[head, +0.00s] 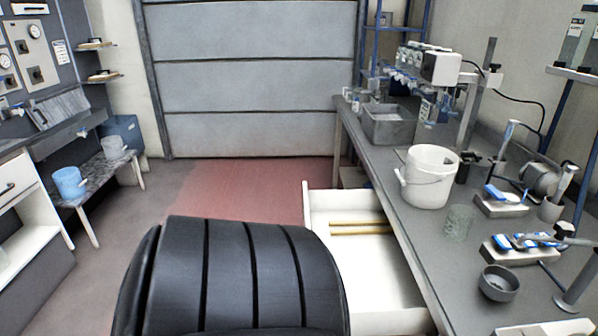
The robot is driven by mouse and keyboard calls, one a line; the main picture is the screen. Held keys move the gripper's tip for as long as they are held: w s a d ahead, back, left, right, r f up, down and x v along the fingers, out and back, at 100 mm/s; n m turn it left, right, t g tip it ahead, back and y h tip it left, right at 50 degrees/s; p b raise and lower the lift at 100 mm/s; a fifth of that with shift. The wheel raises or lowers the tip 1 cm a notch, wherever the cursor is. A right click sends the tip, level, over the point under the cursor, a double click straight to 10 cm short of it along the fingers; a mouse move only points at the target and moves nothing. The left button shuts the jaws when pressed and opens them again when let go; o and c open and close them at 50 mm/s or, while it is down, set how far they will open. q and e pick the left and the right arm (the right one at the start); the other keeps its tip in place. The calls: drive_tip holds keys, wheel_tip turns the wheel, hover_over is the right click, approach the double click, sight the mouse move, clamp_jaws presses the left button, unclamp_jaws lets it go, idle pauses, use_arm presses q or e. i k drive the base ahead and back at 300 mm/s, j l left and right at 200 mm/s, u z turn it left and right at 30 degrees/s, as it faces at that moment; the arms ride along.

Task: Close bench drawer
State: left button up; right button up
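The bench drawer (317,203) is white and stands pulled out from the left side of the long grey bench (398,212) at the right. Two thin tan rods lie inside it. A large black ribbed shape, which looks like part of my own body, covers the lower middle of the head view and hides part of the drawer's left side. Neither of my grippers is in view.
On the bench stand a white bucket (428,178), a glass beaker (457,222), a grey bowl (498,283) and a grey bin (387,125). Red floor (240,190) before the shutter door is clear.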

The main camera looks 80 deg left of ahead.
sight(385, 298)
drive_tip(key=u, duration=1.6)
drive_tip(key=i+j+u, duration=0.25)
drive_tip(key=j, duration=0.15)
drive_tip(key=i+j+u, duration=0.2)
drive_tip(key=j, duration=0.15)
drive_tip(key=k+j, duration=0.05)
drive_tip(key=k, duration=0.05)
